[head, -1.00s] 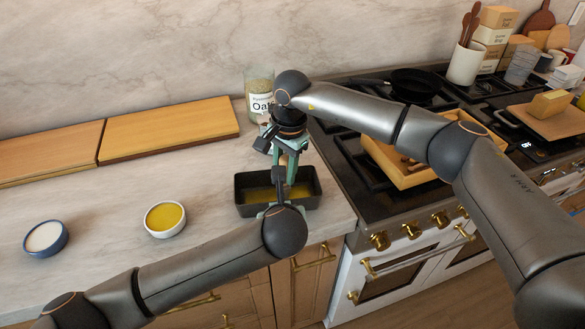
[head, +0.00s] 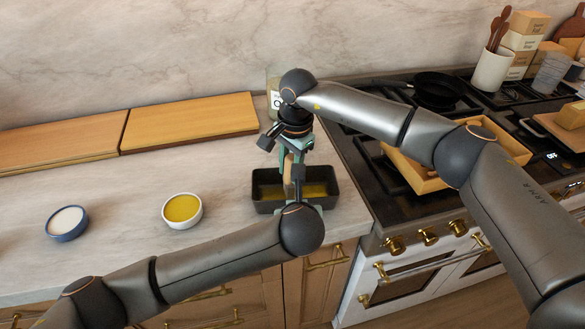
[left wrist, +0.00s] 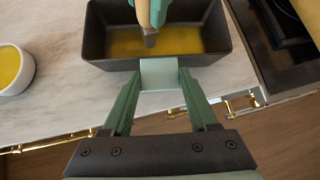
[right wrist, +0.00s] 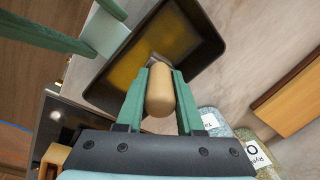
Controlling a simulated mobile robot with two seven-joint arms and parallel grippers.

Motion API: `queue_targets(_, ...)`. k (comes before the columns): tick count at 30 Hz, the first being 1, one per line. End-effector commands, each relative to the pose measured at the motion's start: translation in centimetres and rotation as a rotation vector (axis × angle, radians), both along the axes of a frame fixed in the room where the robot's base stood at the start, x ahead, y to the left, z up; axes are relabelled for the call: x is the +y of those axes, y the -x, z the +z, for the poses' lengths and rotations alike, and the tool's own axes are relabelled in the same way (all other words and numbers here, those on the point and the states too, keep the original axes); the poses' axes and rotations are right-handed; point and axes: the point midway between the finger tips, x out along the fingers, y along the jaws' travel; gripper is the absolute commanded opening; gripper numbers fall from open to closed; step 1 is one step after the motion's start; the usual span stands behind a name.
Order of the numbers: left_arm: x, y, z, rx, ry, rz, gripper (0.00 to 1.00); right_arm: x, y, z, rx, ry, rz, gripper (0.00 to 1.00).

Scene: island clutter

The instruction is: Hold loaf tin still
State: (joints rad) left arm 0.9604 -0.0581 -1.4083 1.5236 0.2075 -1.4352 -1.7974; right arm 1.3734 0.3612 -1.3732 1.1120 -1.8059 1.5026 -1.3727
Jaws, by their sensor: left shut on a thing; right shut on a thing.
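The black loaf tin (head: 262,206) stands at the counter's front edge, its floor coated yellow. My left gripper (left wrist: 158,76) is at the tin's near long wall and is shut on it; my forearm partly hides this in the head view. My right gripper (right wrist: 160,72) is above the tin, shut on a wooden-handled tool (right wrist: 160,92). In the left wrist view the tool's wooden handle (left wrist: 153,12) points down into the tin, with a grey part at its lower end. I cannot tell whether its tip touches the tin's floor.
A bowl of yellow liquid (head: 182,209) and a blue bowl of white contents (head: 67,222) stand left of the tin. Wooden boards (head: 190,122) lie against the wall. A jar (head: 273,92) stands behind my right wrist. The stove, with a wooden tray (head: 425,180), is on the right.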

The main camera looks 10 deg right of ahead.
Motion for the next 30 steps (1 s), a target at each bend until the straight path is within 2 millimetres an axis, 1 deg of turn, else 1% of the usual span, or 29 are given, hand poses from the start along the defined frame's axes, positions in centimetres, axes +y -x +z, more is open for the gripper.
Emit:
queue_targets(5,0.0,0.0,0.0,0.0,0.001,-0.001,0.04,0.4,-0.1,0.1,-0.001,0.0,0.001,0.0)
queue_targets(13,0.0,0.0,0.0,0.0,0.001,-0.001,0.04,2.6,-0.5,0.0,-0.002,-0.001,0.001,0.0)
queue_targets(16,0.0,0.0,0.0,0.0,0.001,-0.001,0.04,2.9,-0.5,0.0,-0.002,0.0,0.001,0.0)
queue_targets(25,0.0,0.0,0.0,0.0,0.001,0.001,0.04,2.9,-0.5,0.0,-0.002,-0.001,0.001,0.0)
queue_targets(30,0.0,0.0,0.0,0.0,0.0,0.0,0.04,3.9,-0.7,0.0,-0.001,0.0,0.001,0.0)
